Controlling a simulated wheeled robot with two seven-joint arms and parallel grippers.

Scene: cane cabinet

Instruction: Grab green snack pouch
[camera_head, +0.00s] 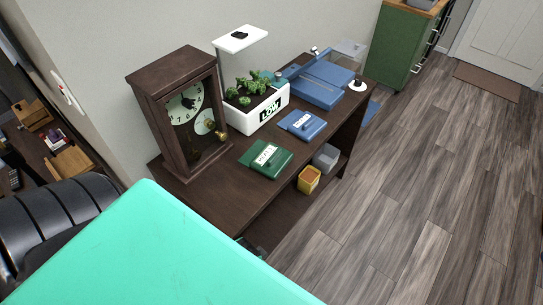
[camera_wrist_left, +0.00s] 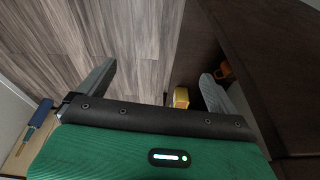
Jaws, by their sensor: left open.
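The green snack pouch (camera_head: 265,158) lies flat on the dark wooden cabinet top, near its front edge and right of the clock; it has a pale label. I cannot make it out in the left wrist view. My left gripper (camera_wrist_left: 158,70) is open, with its two grey fingers wide apart and nothing between them but floor and cabinet front in the background. In the head view, a large teal part of mine covers the lower left and hides most of the left gripper. My right gripper is in neither view.
On the cabinet (camera_head: 222,186) stand a wooden clock (camera_head: 181,115), a white planter (camera_head: 262,108), a blue pouch (camera_head: 302,124) and a blue device (camera_head: 320,84). A yellow box (camera_head: 309,180) and a grey box (camera_head: 326,157) sit on the lower shelf. Floor to the right is clear.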

